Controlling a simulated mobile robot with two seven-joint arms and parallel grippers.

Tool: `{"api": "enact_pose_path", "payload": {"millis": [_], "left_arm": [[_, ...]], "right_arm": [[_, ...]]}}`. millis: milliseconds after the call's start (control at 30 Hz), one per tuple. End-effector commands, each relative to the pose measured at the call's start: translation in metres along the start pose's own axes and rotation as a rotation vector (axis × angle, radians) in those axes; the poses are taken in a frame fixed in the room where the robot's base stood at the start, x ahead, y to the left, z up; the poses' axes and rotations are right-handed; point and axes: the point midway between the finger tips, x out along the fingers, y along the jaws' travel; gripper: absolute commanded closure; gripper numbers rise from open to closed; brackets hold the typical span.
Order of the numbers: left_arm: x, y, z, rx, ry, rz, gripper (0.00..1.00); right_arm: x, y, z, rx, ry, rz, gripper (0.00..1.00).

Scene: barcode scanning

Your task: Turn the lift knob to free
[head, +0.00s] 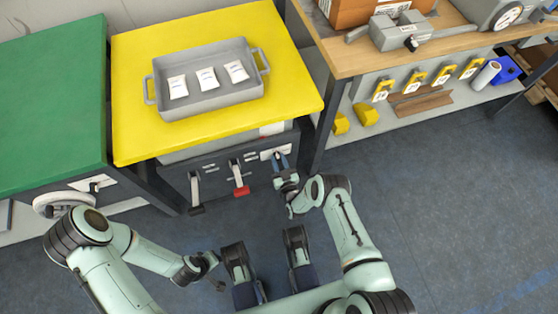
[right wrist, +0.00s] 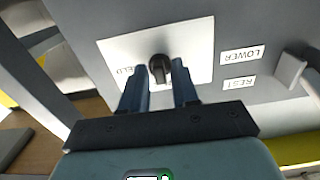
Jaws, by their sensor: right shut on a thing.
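The lift knob (right wrist: 158,68) is a small dark knob on a white plate in the right wrist view. The plate sits on the grey front panel, and part of a label ending in "ELD" shows beside the knob. My right gripper (right wrist: 160,88) is shut on the knob, with one blue-grey finger on each side. In the head view the right gripper (head: 281,166) is at the right end of the panel under the yellow table and hides the knob. My left gripper (head: 210,259) hangs low over the floor, away from the panel; its opening is too small to judge.
A lever with a black end (head: 195,190) and a red-ended lever (head: 240,180) stick out left of the right gripper. "LOWER" (right wrist: 242,54) and "REST" (right wrist: 240,83) labels show. A grey tray (head: 205,101) with white packets stands on the yellow tabletop (head: 140,135). Floor is open at right.

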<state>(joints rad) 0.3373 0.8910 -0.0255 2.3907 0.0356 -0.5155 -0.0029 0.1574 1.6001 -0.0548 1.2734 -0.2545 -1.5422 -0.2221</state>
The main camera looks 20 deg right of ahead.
Motion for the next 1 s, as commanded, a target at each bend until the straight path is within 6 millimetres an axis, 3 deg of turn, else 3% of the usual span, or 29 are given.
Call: {"api": "enact_pose_path", "payload": {"millis": [600,633,1000], "left_arm": [[-0.0006,0.0009,-0.0013,0.001,0.004,0.002,0.66],[-0.0006,0.0009,-0.0013,0.001,0.004,0.002,0.66],[0.0,0.0003,-0.0007,0.0,0.002,0.001,0.66]], "right_arm": [[0.001,-0.0012,0.0,-0.038,-0.001,-0.003,1.0],[0.001,-0.0012,0.0,-0.038,-0.001,-0.003,0.62],[0.0011,-0.0001,0.0002,-0.037,-0.001,-0.001,0.62]]}}
